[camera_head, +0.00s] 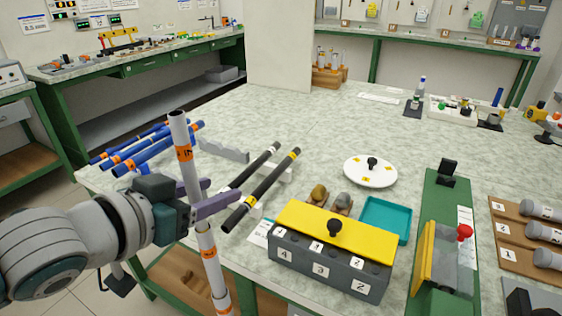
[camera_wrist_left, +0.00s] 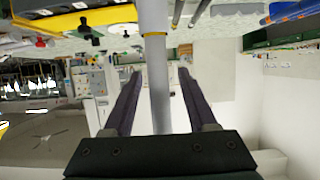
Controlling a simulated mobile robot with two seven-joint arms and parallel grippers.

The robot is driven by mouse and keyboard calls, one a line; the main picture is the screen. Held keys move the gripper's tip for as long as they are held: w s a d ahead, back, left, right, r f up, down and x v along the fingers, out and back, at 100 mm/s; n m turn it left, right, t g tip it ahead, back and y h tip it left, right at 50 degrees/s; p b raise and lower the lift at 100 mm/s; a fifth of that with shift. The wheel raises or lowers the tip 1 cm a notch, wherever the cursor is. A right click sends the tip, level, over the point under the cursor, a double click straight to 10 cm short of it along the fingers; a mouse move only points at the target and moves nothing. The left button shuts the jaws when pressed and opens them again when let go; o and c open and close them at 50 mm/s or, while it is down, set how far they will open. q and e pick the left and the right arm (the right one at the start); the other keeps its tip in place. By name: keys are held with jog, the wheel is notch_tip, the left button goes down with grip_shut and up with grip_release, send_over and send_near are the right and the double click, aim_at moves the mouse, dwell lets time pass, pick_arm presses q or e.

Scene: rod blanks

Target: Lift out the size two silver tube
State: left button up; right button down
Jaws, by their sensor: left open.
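A silver tube (camera_head: 180,135) with orange labelled bands stands nearly upright at the table's front left edge. Its lower part runs down past the edge, and its foot is out of the picture. I cannot read a size on it for certain. My left gripper (camera_head: 222,190) is open, its purple fingers on either side of the tube at mid-height. In the left wrist view the tube (camera_wrist_left: 154,45) passes between the two open fingers (camera_wrist_left: 160,75), with a gap visible on each side. My right gripper is not in view.
Blue rods (camera_head: 150,148) lie at the left and black rods (camera_head: 262,190) lie right of the tube. A grey numbered box with a yellow lid (camera_head: 350,235), a teal tray (camera_head: 385,215) and a green fixture (camera_head: 440,225) stand farther right. The table's middle back is clear.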

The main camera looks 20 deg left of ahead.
pick_arm(q)
grip_shut()
dwell(0.3)
notch_tip(320, 180, up, 22)
jog(key=p, duration=0.7)
dwell(0.4)
